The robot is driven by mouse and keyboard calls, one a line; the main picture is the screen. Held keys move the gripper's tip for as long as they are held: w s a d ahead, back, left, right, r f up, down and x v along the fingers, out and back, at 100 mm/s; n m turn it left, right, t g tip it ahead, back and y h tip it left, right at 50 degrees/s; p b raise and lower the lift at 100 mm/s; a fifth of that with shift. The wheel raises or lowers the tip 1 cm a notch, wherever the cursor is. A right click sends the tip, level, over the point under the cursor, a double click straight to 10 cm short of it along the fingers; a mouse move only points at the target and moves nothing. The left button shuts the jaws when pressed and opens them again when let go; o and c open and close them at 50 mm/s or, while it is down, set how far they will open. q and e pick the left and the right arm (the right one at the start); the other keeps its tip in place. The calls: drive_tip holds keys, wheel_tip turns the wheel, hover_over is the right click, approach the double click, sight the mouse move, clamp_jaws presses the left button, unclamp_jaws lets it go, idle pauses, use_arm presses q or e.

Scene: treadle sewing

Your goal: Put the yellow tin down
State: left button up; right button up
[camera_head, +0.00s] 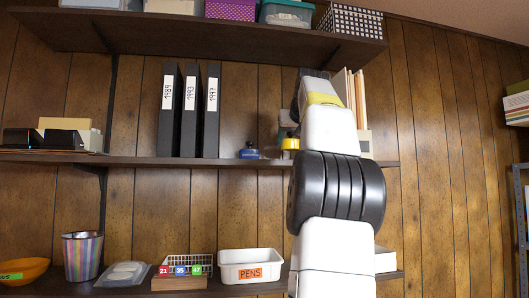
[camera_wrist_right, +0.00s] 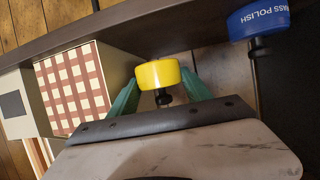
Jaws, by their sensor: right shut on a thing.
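The yellow tin (camera_head: 290,144) shows at the left edge of my right arm in the head view, just above the middle shelf (camera_head: 225,162). In the right wrist view the yellow tin (camera_wrist_right: 158,74) sits between the green fingertips of my right gripper (camera_wrist_right: 160,88), which is shut on it. Its dark cap points toward the gripper. I cannot tell whether its base touches the shelf board. In the head view my arm hides most of the right gripper. My left gripper is not in view.
A blue brass polish tin (camera_head: 249,151) stands left of the yellow one; it also shows in the wrist view (camera_wrist_right: 258,20). Black binders (camera_head: 190,112) stand farther left. A red-and-white checked box (camera_wrist_right: 75,88) is close on the other side. An upper shelf (camera_head: 200,38) runs above.

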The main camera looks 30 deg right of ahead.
sight(293, 147)
drive_tip(key=shift+d+f, duration=0.1)
drive_tip(key=shift+f, duration=1.65)
drive_tip(key=o, duration=1.3)
drive_tip(key=shift+f, duration=0.1)
drive_tip(key=shift+o, duration=0.2)
drive_tip(key=shift+s+r, duration=0.3)
drive_tip(key=shift+s, duration=0.05)
drive_tip(key=v, duration=1.1)
drive_tip(key=shift+a, duration=0.25)
drive_tip(key=shift+s, duration=0.1)
